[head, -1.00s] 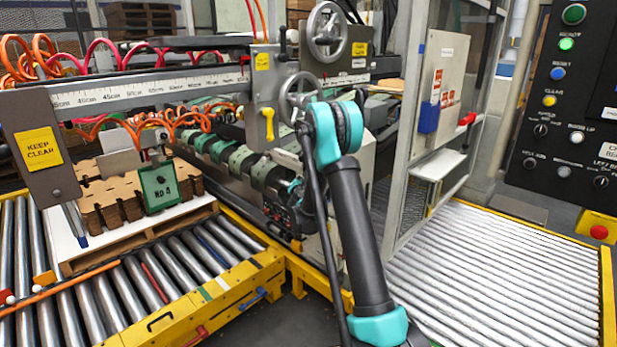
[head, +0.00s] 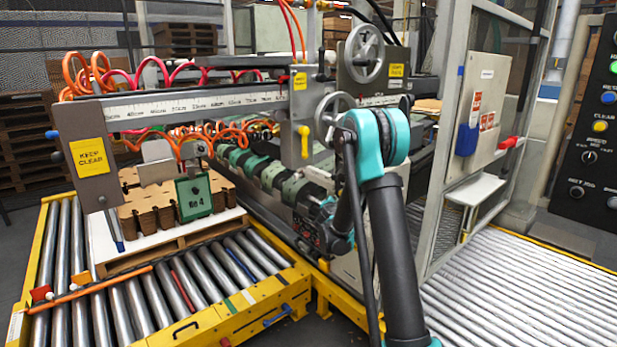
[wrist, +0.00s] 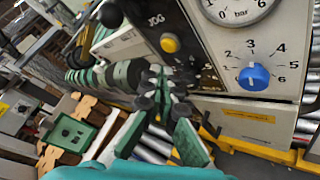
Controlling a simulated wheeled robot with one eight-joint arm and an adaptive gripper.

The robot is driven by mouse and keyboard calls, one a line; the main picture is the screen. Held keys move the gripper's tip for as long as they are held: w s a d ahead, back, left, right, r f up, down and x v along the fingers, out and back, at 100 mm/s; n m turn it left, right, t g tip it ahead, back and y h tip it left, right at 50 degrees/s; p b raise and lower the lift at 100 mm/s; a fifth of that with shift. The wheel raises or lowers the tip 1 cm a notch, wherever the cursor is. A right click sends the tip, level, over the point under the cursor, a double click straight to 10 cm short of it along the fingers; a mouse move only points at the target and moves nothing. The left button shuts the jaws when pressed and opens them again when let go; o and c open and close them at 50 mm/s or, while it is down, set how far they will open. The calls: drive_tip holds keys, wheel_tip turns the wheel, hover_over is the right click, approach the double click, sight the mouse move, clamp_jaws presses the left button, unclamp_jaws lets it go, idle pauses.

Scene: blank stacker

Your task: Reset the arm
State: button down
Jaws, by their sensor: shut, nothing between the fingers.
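My arm, with black links and teal joints (head: 378,138), rises from the bottom of the head view and bends in front of the machine. My gripper (wrist: 160,82) shows in the middle of the wrist view, its dark and green fingers drawn together with nothing held. Behind it are a panel with a yellow JOG button (wrist: 170,43) and a blue numbered knob (wrist: 254,77). I cannot tell whether the fingers touch anything. In the head view the gripper is not clearly made out beside the arm and machine.
Brown cut blanks (head: 150,216) lie on a white sheet and pallet over the left rollers (head: 205,277). A green No 4 box (head: 193,202) stands by them. A grey fence post (head: 440,150) and right rollers (head: 510,290) flank the arm. A button panel (head: 588,140) is far right.

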drive_tip(key=s+d+m+g, duration=0.35)
drive_tip(key=s+m, duration=0.35)
drive_tip(key=s, duration=0.5)
drive_tip(key=s+d+m+g, duration=0.35)
drive_tip(key=s+m, duration=0.35)
drive_tip(key=s, duration=0.5)
drive_tip(key=s+a+f+m+g+y, duration=0.1)
drive_tip(key=s+f+m, duration=0.1)
drive_tip(key=s, duration=0.6)
drive_tip(key=s+a+f+m+g+y, duration=0.1)
drive_tip(key=s+a+f+m, duration=0.1)
drive_tip(key=s, duration=0.7)
drive_tip(key=s+a+f+m+g+y, duration=0.1)
drive_tip(key=s+f+m+g, duration=0.1)
drive_tip(key=s+m, duration=0.3)
drive_tip(key=s+f, duration=0.1)
drive_tip(key=s, duration=0.3)
drive_tip(key=shift+s+a+f+m+y, duration=0.15)
drive_tip(key=shift+s+a+m+y, duration=0.15)
drive_tip(key=shift+m, duration=0.1)
